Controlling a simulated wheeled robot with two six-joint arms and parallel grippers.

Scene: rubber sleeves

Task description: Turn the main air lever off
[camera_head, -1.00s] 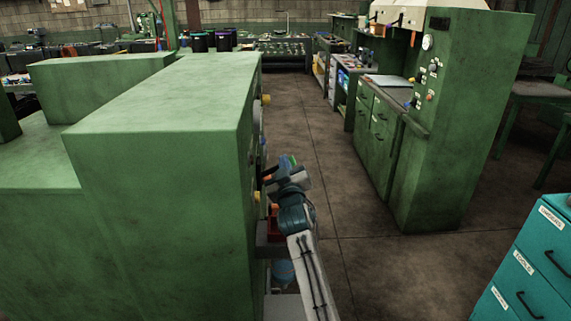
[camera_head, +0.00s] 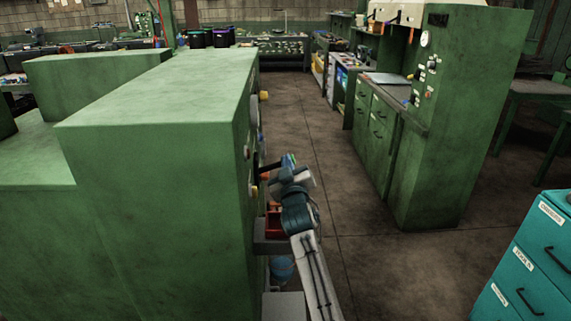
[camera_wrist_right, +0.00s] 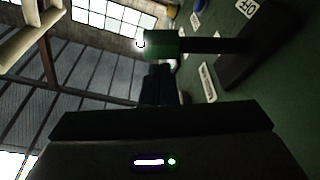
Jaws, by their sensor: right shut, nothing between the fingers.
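The main air lever looks to be the dark bar with a green end (camera_wrist_right: 163,45) in the right wrist view. It sticks out from the green panel, beside a long dark block. In the head view it shows as a dark bar (camera_head: 270,166) on the right face of the green machine. My right gripper (camera_wrist_right: 156,84) is shut and empty, with its dark fingers close to the green end. I cannot tell if they touch it. In the head view my right gripper (camera_head: 287,174) is at the panel, its fingertips partly hidden. My left gripper is not in view.
The large green machine (camera_head: 150,125) fills the left and hides most of its panel face. White labels (camera_wrist_right: 207,82) are on the panel. A green cabinet (camera_head: 455,130) and teal drawers (camera_head: 535,260) stand at right. The floor aisle (camera_head: 345,190) between is clear.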

